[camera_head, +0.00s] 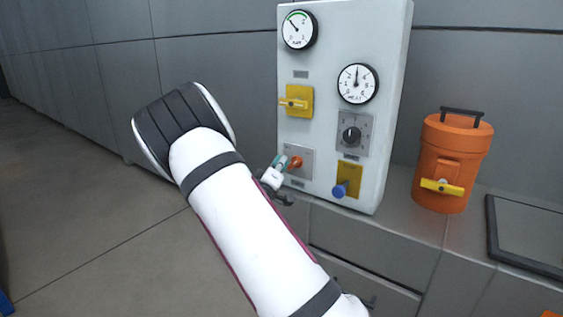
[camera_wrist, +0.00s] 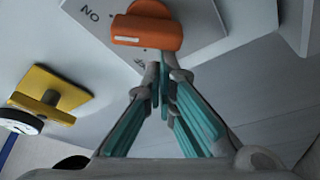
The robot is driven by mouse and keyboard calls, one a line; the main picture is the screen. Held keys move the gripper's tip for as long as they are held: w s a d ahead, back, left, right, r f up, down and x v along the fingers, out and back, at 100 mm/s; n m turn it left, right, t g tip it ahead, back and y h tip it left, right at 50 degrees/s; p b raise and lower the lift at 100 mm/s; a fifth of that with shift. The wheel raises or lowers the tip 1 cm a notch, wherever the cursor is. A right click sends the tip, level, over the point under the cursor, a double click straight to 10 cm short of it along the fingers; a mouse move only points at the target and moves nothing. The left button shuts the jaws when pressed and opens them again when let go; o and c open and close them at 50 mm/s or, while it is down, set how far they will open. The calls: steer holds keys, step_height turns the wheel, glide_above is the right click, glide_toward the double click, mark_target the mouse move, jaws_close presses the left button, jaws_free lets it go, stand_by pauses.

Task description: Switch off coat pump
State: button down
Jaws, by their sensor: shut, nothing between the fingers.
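An orange knob (camera_head: 295,162) sits on a small grey plate (camera_head: 304,151) low on the left side of the white control panel (camera_head: 327,112). In the wrist view the orange knob (camera_wrist: 147,30) is just beyond my fingertips. Lettering on its plate (camera_wrist: 190,28) looks like an upside-down "ON". My gripper (camera_head: 281,161) is shut and empty at the knob's left side. In the wrist view my gripper (camera_wrist: 163,84) has its teal fingers together. The fingertips are close to the knob; I cannot tell whether they touch it.
The panel also carries two dials, a yellow lever (camera_head: 294,103), a black rotary knob (camera_head: 351,136) and a blue knob (camera_head: 341,188). An orange canister (camera_head: 449,165) stands on the grey counter to the right. Open floor lies to the left.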

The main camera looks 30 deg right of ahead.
steer(key=shift+n, duration=0.4)
steer(key=n+p, duration=0.1)
steer(key=n+y+p, duration=0.1)
steer(key=n, duration=0.1)
steer(key=shift+f+p, duration=0.3)
steer(key=shift+p, duration=0.05)
steer(key=shift+s+d+f+n+g+y+p, duration=0.1)
steer(key=shift+s+f+n+g+y+p, duration=0.3)
steer(key=shift+n, duration=1.5)
steer(key=shift+s+d+f+n+g+y+p, duration=0.15)
steer(key=shift+f+n+g+y+p, duration=0.55)
steer(key=shift+n, duration=1.2)
steer(key=shift+s+d+f+n+g+y+p, duration=0.1)
steer(key=shift+s+f+n+g+y+p, duration=0.45)
steer(key=shift+n, duration=1.35)
steer(key=shift+w+r+h+p, duration=0.15)
steer(key=shift+w+h+p, duration=0.1)
steer(key=shift+h+p, duration=0.1)
